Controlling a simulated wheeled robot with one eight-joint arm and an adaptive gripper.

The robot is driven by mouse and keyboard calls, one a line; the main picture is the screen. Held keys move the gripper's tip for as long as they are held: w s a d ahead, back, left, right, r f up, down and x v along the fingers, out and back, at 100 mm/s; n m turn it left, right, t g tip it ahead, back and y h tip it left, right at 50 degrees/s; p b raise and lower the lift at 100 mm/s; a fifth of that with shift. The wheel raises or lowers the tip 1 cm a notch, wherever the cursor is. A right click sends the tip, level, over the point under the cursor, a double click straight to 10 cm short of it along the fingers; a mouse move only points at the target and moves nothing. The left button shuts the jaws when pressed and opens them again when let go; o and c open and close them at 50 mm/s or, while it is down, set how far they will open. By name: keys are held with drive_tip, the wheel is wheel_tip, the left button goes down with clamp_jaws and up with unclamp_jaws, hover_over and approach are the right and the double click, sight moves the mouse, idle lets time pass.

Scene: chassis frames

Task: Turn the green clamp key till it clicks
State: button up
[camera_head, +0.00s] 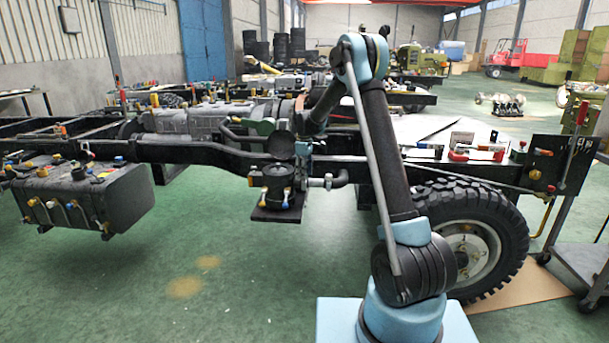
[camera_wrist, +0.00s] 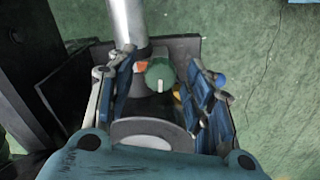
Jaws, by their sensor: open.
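A round green key (camera_wrist: 160,75) with a raised pale ridge across its face shows in the wrist view. It sits on a dark fitting near the middle of that view. My gripper (camera_wrist: 164,68) is open, with its blue-padded fingers on the left and right of the key. Gaps show between the key and both fingers, and the jaws look empty. How far the key is from the fingertips in depth I cannot tell. In the head view the end of my arm is by the chassis rail, above the dark canister (camera_head: 278,181); I cannot make out the key there.
A grey pipe (camera_wrist: 127,22) rises beside the fitting, close to the left finger. Small orange (camera_wrist: 141,66) and yellow (camera_wrist: 177,96) parts lie near the key. The chassis rail (camera_head: 205,153) runs across the head view, with a large tyre (camera_head: 505,225) at right. Green floor is open in front.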

drive_tip(key=shift+c, duration=0.4)
drive_tip(key=c, duration=1)
drive_tip(key=shift+m, duration=0.3)
drive_tip(key=m, duration=1.1)
drive_tip(key=o, duration=1.1)
